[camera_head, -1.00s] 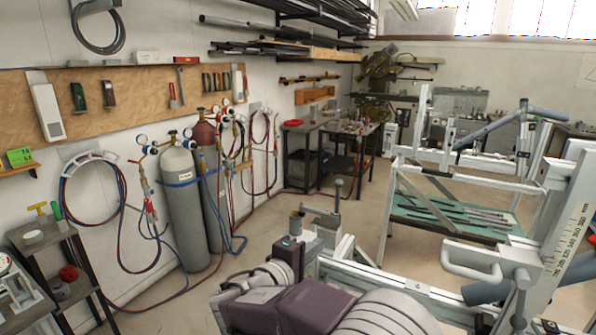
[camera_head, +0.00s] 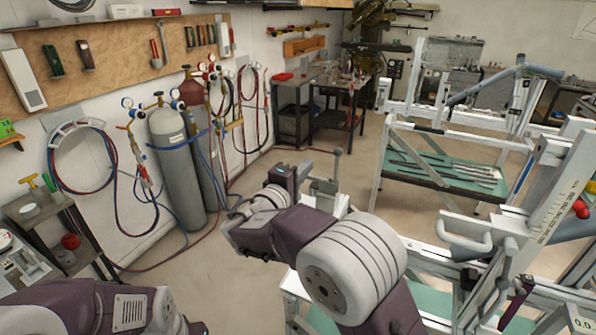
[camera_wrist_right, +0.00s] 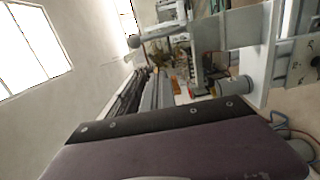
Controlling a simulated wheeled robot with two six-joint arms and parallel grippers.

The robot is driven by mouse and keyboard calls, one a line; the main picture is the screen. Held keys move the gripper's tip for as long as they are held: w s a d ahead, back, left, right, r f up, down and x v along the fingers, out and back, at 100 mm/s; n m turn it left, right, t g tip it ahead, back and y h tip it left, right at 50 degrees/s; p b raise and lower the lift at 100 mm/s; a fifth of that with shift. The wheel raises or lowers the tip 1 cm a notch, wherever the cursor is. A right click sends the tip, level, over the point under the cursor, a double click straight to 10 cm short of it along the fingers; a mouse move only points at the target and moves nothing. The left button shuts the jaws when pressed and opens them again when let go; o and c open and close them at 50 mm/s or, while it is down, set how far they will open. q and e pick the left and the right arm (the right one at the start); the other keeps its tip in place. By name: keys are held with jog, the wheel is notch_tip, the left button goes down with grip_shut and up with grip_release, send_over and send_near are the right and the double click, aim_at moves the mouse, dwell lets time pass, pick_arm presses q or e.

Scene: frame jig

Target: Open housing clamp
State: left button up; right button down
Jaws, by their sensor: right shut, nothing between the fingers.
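The housing clamp (camera_head: 324,186) is a light grey bracket on the white frame jig, with a lever that ends in a round grey ball knob (camera_head: 337,152). The lever stands upright in the head view. In the right wrist view the ball knob (camera_wrist_right: 134,42) and the grey clamp arm (camera_wrist_right: 225,27) show above the purple wrist body. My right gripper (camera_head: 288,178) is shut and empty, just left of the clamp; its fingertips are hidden. I cannot tell whether it touches the clamp. My left arm enters at the lower left; its gripper is not visible.
The white frame jig (camera_head: 465,134) fills the right side, with a white handle (camera_head: 464,238) and a slanted scale plate. Grey gas cylinders (camera_head: 175,160) with hoses stand by the left wall. A dark workbench (camera_head: 320,105) is at the back. The floor between is clear.

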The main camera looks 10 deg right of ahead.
jog(key=d, duration=0.1)
jog(key=d+p, duration=0.1)
jog(key=d, duration=0.3)
jog(key=shift+w+d+p, duration=0.2)
jog(key=shift+w+p, duration=0.1)
jog(key=shift+p, duration=0.05)
jog(key=shift+w+f, duration=0.1)
jog(key=s+d+f+m+b, duration=0.2)
jog(key=m+b, duration=0.5)
jog(key=b, duration=1)
jog(key=s+d+f+m+b, duration=0.1)
jog(key=s+d+m+b, duration=0.2)
jog(key=b, duration=1.3)
jog(key=shift+d+f+m+y+b, duration=0.4)
jog(key=shift+d+m, duration=0.75)
jog(key=shift+m, duration=1.35)
